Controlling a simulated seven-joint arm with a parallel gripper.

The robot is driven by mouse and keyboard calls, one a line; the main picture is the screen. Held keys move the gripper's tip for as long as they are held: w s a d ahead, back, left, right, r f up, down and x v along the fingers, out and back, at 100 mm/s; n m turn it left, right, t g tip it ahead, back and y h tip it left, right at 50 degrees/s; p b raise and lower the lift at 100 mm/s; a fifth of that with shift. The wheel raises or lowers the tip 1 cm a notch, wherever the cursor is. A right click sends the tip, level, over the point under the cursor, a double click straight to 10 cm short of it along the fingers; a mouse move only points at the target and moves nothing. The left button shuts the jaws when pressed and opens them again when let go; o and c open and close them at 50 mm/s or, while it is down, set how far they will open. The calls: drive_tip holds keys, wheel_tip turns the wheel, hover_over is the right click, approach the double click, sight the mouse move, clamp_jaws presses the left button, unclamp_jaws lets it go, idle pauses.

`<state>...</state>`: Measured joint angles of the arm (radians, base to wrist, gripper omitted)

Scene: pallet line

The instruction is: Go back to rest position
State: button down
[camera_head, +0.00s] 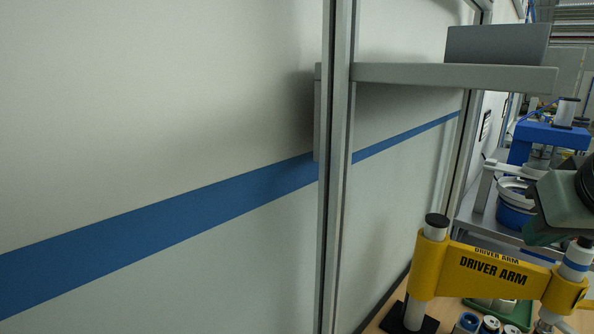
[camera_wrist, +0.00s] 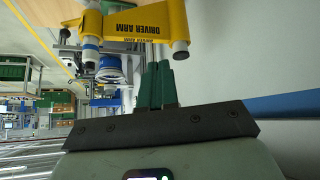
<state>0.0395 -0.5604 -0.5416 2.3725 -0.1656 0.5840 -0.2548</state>
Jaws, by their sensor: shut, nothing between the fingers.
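My gripper (camera_wrist: 157,85) shows in the wrist view, its two dark green fingers side by side and closed, with nothing between them. The wrist view is upside down. The fingers stand apart from the wall and in front of the yellow DRIVER ARM fixture (camera_wrist: 132,24). That fixture also shows at the lower right of the head view (camera_head: 490,270), with a black-capped post at its left end. The fingertips do not show in the head view.
A pale wall (camera_head: 150,110) with a blue stripe (camera_head: 200,215) fills the left of the head view. A metal upright (camera_head: 335,180) and a grey shelf (camera_head: 455,76) stand out from it. Blue machinery (camera_head: 548,135) and a green tray (camera_head: 515,316) are at right.

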drive_tip(key=a+r+t+y, duration=0.3)
drive_tip(key=a, duration=0.6)
drive_tip(key=s+a+f+n+g, duration=0.1)
drive_tip(key=s+a+f+g, duration=0.1)
drive_tip(key=a, duration=0.3)
drive_tip(key=s+a+f+n+g, duration=0.2)
drive_tip(key=a+g, duration=0.1)
drive_tip(key=a, duration=0.3)
drive_tip(key=shift+s+f+h, duration=0.2)
drive_tip(key=shift+f+h, duration=0.1)
drive_tip(key=shift+f, duration=0.05)
